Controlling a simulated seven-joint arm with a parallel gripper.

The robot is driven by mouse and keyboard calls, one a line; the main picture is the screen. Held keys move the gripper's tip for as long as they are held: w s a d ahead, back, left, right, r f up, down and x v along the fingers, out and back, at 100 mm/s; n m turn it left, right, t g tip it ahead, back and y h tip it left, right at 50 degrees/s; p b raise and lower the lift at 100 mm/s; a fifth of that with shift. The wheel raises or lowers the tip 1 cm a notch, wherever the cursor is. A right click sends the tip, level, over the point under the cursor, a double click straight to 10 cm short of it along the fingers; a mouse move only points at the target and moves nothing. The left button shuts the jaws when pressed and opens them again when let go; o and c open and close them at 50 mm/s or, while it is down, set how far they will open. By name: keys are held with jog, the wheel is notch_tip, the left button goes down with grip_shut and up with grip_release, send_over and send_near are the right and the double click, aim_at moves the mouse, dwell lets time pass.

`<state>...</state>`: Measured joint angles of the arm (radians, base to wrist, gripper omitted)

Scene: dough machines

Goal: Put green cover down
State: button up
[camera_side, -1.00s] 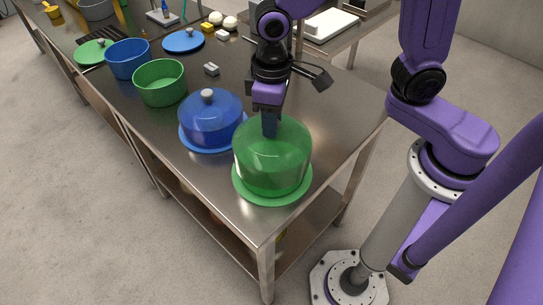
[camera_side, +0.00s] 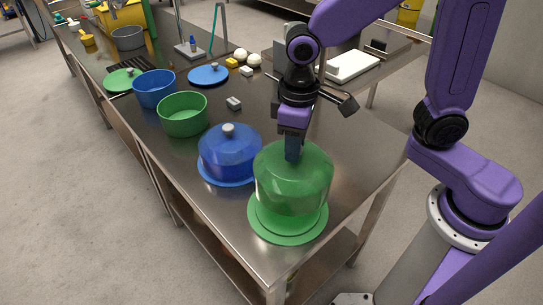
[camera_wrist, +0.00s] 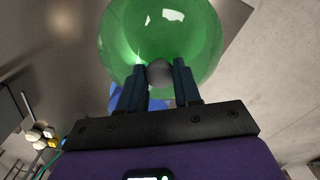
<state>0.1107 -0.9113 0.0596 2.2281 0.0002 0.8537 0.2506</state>
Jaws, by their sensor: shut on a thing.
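The green cover (camera_side: 293,182) is a translucent dome held just above its round green plate (camera_side: 288,229) near the table's front right corner. More of the plate shows below the cover's lower edge, and the cover looks upright. My gripper (camera_side: 292,150) points down and is shut on the cover's knob. In the wrist view the grey knob (camera_wrist: 160,73) sits between the two dark fingertips, with the green dome (camera_wrist: 120,35) behind it. In the side view the knob is hidden by the fingers.
A blue cover (camera_side: 229,155) on a blue plate stands close to the left of the green cover. Beyond it are a green pot (camera_side: 183,116), a blue pot (camera_side: 155,90) and a small grey block (camera_side: 234,103). The steel table (camera_side: 365,150) is clear to the right.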

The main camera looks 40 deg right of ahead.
jog(key=d, duration=2.5)
notch_tip(320, 180, down, 8)
jog(key=shift+w+a+r, duration=0.25)
jog(key=shift+w, duration=0.15)
jog(key=shift+f, duration=0.1)
jog(key=o, duration=1)
